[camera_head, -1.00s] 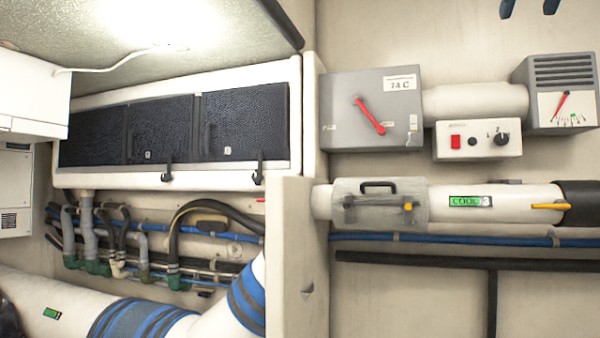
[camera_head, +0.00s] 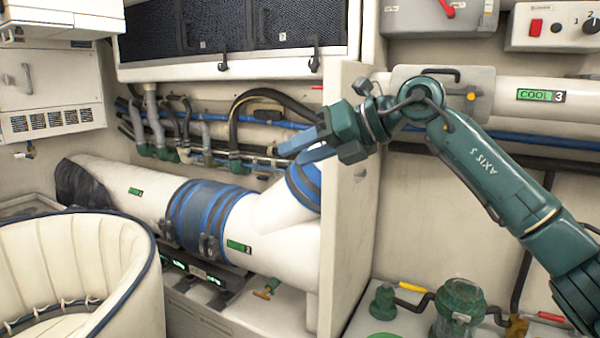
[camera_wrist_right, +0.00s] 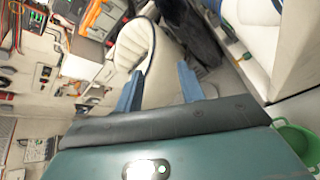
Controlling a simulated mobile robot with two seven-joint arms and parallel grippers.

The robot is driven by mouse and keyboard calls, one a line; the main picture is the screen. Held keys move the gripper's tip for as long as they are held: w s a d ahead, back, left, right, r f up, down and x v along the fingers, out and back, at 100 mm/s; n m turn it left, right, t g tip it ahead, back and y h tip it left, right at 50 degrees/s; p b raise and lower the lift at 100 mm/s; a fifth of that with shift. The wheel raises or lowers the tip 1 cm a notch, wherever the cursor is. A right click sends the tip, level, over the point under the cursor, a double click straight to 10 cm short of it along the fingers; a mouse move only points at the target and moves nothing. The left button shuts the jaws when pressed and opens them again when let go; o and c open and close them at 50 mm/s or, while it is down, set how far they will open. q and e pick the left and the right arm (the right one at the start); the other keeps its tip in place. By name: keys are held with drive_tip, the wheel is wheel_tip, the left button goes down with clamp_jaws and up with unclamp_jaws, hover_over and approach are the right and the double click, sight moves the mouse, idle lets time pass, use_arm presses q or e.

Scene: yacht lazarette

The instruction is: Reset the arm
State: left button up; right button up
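My right arm is green, marked "AXIS 5", and comes into the head view from the lower right. It is raised and bent, and its gripper (camera_head: 300,146) points left in front of the white ducting and the edge of a pale partition (camera_head: 347,200). In the right wrist view the two blue fingers of the same gripper (camera_wrist_right: 158,88) stand apart with nothing between them. I cannot tell whether the arm touches the partition. My left gripper is in neither view.
A thick white duct (camera_head: 282,240) with blue bands runs behind the partition. A cream padded seat (camera_head: 85,262) stands at lower left. A pipe labelled "COOL 3" (camera_head: 508,93) passes behind the arm. A green pump-like fitting (camera_head: 460,305) sits at lower right. Dark-panelled lockers (camera_head: 225,28) are above.

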drive_tip(key=s+a+f+m+g+y, duration=0.1)
drive_tip(key=s+a+f+m+y, duration=0.1)
drive_tip(key=f+y, duration=0.25)
drive_tip(key=s+a+f+m+g+y, duration=0.1)
drive_tip(key=s+a+f+m+y, duration=0.2)
drive_tip(key=f, duration=0.3)
drive_tip(key=s+d+f+m+t+h, duration=0.1)
drive_tip(key=d+f+m+t+h, duration=0.25)
drive_tip(key=f+m+t, duration=0.35)
drive_tip(key=s+d+f+m+t+h+p, duration=0.1)
drive_tip(key=d+f+m+t+h, duration=0.2)
drive_tip(key=f+m, duration=0.45)
drive_tip(key=s+d+f+m+t+h, duration=0.2)
drive_tip(key=d+f+m+t, duration=0.25)
drive_tip(key=m, duration=0.55)
use_arm(q)
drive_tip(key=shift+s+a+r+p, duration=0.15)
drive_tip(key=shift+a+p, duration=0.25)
drive_tip(key=shift+p, duration=0.1)
use_arm(e)
drive_tip(key=s+d+f+m+g+h, duration=0.3)
drive_tip(key=s+f+m, duration=0.2)
drive_tip(key=s+f, duration=0.4)
drive_tip(key=s+d+f+m+g+h, duration=0.3)
drive_tip(key=s+d+f+m+h, duration=0.1)
drive_tip(key=s+f, duration=0.6)
wheel_tip(320, 180, down, 2)
drive_tip(key=shift+s+d+f+m+g, duration=0.1)
drive_tip(key=shift+s+d+m+g, duration=0.2)
drive_tip(key=shift+m, duration=0.35)
